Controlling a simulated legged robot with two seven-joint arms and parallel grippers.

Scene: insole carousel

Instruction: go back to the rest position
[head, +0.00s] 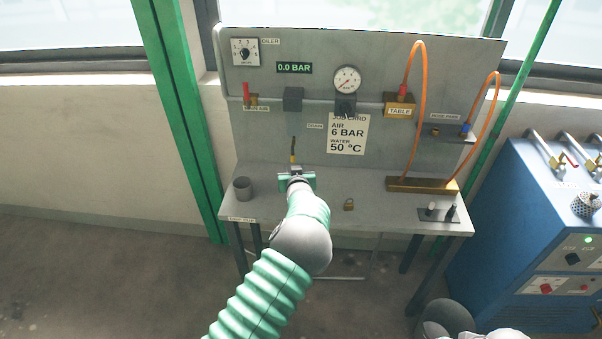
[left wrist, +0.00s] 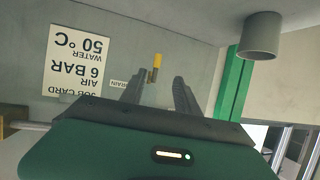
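My left arm reaches out over the grey bench, and its green gripper (head: 296,172) is near the back panel, in front of a small yellow-handled drain fitting (head: 292,158). In the left wrist view the picture is upside down. The left gripper's two dark fingers (left wrist: 158,88) stand apart with nothing held. The yellow handle (left wrist: 157,61) shows beyond and between them; I cannot tell whether they touch it. My right gripper is not in view.
The panel holds a gauge (head: 346,79) and job card (head: 347,134). A blue machine (head: 520,215) stands at right.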

